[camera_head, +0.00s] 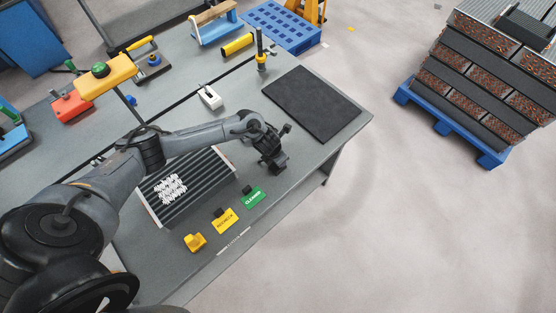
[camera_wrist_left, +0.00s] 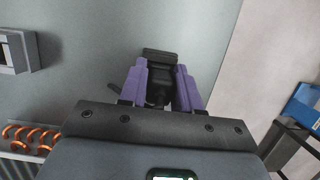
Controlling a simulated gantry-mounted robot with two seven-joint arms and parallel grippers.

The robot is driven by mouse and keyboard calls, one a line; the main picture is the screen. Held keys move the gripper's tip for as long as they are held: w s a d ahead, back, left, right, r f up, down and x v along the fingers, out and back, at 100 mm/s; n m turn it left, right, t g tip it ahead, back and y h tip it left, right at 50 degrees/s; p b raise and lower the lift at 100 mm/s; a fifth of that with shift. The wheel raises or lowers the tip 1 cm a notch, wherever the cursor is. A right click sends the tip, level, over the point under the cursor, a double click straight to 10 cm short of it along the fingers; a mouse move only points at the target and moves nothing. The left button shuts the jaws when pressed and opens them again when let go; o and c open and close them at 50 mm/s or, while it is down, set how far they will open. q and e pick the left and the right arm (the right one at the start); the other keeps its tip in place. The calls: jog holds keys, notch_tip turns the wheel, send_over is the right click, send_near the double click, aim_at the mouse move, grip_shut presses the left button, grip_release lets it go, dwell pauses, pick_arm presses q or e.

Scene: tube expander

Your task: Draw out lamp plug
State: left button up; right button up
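My left gripper (camera_head: 272,158) hangs over the grey bench between the finned coil unit and the black mat. In the left wrist view its two purple fingers (camera_wrist_left: 162,92) stand on either side of a black plug-like piece (camera_wrist_left: 160,58) and appear closed on it. A short dark bit, possibly cord, shows beside the left finger. A white socket box (camera_head: 210,97) stands on the bench behind the gripper, apart from it. It also shows in the left wrist view (camera_wrist_left: 14,50) with a dark recess. A yellow lamp (camera_head: 108,75) rises at the left. My right gripper is not in view.
The finned coil unit (camera_head: 206,172) lies under my left arm. A black mat (camera_head: 312,103) is to the right, and a yellow-black upright tool (camera_head: 261,62) stands behind it. Green (camera_head: 253,197) and yellow (camera_head: 226,221) tags sit near the front edge. Bench around the gripper is clear.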

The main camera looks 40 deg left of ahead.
pick_arm(q)
grip_shut()
jog(key=shift+r+p, duration=0.35)
jog(key=shift+r, duration=0.2)
jog(key=shift+r, duration=0.15)
dwell(0.4)
jog(key=shift+r+p, duration=0.9)
jog(key=shift+r, duration=0.05)
jog(key=shift+r+p, duration=1.45)
jog(key=shift+r, duration=0.4)
jog(key=shift+r+p, duration=0.7)
jog(key=shift+r, duration=0.2)
